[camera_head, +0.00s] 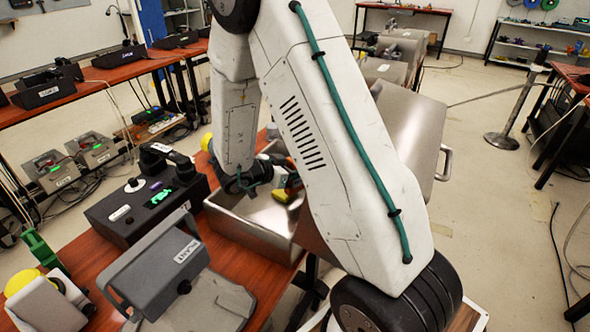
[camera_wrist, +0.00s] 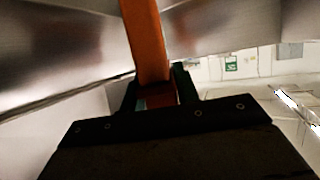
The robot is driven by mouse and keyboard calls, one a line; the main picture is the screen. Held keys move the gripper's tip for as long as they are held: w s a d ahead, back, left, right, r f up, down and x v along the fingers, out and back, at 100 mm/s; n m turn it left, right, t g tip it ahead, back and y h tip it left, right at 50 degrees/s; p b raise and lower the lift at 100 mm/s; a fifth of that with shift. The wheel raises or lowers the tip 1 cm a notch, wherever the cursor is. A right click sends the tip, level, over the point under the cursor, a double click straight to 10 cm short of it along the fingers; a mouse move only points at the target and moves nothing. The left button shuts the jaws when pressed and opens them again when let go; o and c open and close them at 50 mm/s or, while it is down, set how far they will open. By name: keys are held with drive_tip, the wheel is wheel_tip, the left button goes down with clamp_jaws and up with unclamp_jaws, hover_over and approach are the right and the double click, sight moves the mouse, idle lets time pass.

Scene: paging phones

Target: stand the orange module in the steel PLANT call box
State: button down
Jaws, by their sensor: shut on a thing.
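The steel call box (camera_head: 255,235) stands on the red-brown table with its lid (camera_head: 405,125) swung open to the right. My gripper (camera_head: 278,178) is at the box's opening, partly hidden by my arm. It is shut on the orange module (camera_wrist: 147,40), a narrow bar reaching up between the dark fingers (camera_wrist: 160,95) in the wrist view. Steel walls (camera_wrist: 60,45) lie close on both sides of the module there. A bit of orange-yellow (camera_head: 283,196) shows inside the box in the head view. Whether the module touches the box floor is hidden.
A grey device (camera_head: 160,275) with a white label, apparently reading PLANT, stands left of the box. A yellow-topped white device (camera_head: 40,300) is at the lower left. Open floor (camera_head: 480,220) lies to the right.

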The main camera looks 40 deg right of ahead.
drive_tip(key=shift+f, duration=0.5)
drive_tip(key=c, duration=1)
unclamp_jaws()
drive_tip(key=shift+c, duration=0.2)
drive_tip(key=shift+r, duration=0.35)
drive_tip(key=v, duration=1.2)
drive_tip(key=shift+r, duration=0.15)
drive_tip(key=shift+w, duration=0.1)
